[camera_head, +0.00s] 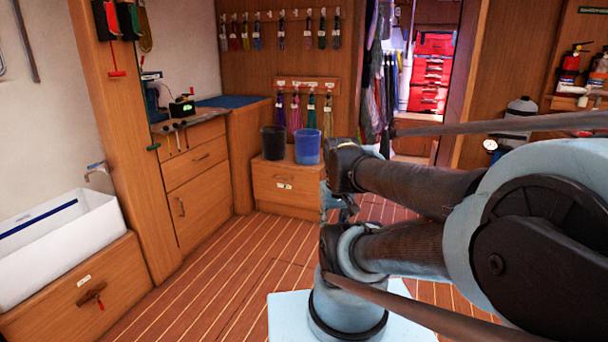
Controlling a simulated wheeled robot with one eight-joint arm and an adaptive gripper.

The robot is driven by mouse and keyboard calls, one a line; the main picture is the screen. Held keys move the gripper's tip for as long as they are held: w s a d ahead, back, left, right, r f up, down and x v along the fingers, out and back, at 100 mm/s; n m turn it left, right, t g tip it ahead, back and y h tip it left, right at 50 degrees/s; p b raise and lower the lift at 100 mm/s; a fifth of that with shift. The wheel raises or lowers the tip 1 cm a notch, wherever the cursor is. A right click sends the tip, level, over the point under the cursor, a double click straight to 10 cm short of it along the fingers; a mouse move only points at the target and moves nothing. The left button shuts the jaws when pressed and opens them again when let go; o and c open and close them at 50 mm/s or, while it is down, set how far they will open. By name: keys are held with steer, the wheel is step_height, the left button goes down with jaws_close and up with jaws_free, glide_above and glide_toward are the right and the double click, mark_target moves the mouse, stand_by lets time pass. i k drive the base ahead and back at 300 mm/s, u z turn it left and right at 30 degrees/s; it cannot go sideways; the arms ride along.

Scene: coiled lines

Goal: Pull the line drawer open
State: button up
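Several wooden drawer fronts show, and I cannot tell by sight which is the line drawer. A low drawer (287,198) with a pale label stands at the back, under two buckets and hanging coiled lines (310,112); it looks shut. Another low drawer (65,305) at the left front has a label and a dark handle with a red piece; it looks shut.
A black bucket (273,142) and a blue bucket (308,147) stand on the back low unit. The striped wood floor (225,265) is clear between the cabinets and my base. A doorway with red boxes (430,75) lies behind.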

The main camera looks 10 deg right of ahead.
mark_target(298, 188)
steer(key=z, duration=0.3)
steer(key=i, duration=1.6)
steer(key=u, duration=0.55)
